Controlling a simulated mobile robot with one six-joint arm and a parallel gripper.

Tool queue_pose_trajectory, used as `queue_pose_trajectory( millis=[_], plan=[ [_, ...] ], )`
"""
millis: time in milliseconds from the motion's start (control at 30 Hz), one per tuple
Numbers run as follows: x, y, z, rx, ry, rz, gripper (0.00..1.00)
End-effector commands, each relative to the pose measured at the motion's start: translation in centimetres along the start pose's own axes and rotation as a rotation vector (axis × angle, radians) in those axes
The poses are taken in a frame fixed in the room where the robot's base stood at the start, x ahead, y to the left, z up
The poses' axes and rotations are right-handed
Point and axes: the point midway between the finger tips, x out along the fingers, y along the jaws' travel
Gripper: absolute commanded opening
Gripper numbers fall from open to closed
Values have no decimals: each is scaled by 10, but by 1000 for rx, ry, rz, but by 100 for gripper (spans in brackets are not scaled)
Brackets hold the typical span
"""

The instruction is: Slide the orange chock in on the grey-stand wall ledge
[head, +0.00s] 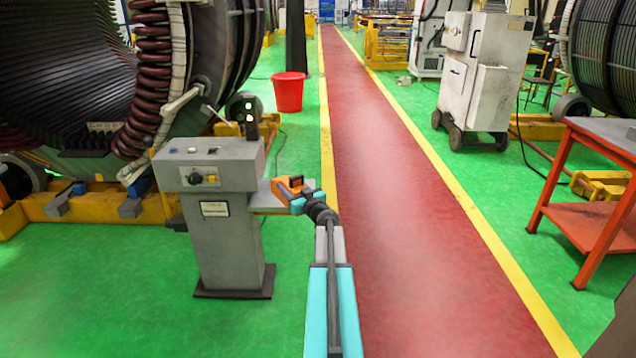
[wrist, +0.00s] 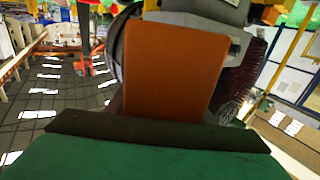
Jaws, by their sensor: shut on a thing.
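The grey stand (head: 225,240) is an upright pedestal with a control box on top, left of centre in the head view. Its wall ledge (head: 266,207) sticks out from the right side. The orange chock (head: 284,187) is at the ledge, close to the stand's wall; I cannot tell whether it rests on the ledge. My gripper (head: 299,197) is shut on the chock, reaching in from the right. In the wrist view the chock (wrist: 165,70) fills the middle, standing out beyond the dark gripper edge. The fingertips and the chock's underside are hidden.
A green and a white light (head: 250,118) stand on a dark post at the stand's back right corner. A large wound stator (head: 80,80) is behind left. A red bucket (head: 289,92) is on the floor behind. The red walkway (head: 400,200) on the right is clear.

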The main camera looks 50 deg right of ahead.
Motion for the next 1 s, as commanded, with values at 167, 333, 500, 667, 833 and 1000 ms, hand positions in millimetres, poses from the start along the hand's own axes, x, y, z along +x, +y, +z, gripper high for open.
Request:
queue_pose_trajectory(
  millis=[167, 333, 500, 667, 833, 1000],
  plan=[
    [4, -69, -8, 2, 0, -119, 20],
    [4, -132, -13, 3, -3, -232, 20],
    [-2, -194, -17, 6, -5, -346, 20],
    [-12, -252, -21, 7, -6, -455, 20],
    [-28, -312, -24, 8, -8, -573, 20],
    [-50, -370, -28, 10, -9, -694, 20]
  ],
)
